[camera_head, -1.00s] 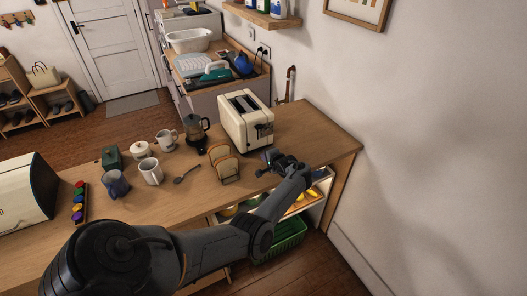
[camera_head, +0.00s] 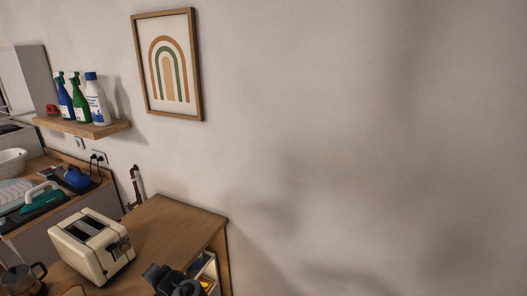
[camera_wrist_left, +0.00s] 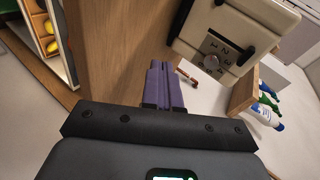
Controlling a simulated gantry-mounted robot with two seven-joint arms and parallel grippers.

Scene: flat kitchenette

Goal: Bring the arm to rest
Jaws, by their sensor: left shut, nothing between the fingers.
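My left gripper (camera_head: 158,276) shows only partly at the bottom edge of the head view, over the front right part of the counter and to the right of the toaster. In the left wrist view its two purple fingers (camera_wrist_left: 162,86) are pressed together with nothing between them. The rest of my left arm is out of the head view. My right gripper is in neither view.
A cream toaster (camera_head: 92,246) stands on the wooden counter (camera_head: 175,232), near the gripper; it also shows in the wrist view (camera_wrist_left: 222,40). An open shelf (camera_wrist_left: 48,38) is under the counter. A wall shelf (camera_head: 85,126) holds bottles. Bare wall fills the right.

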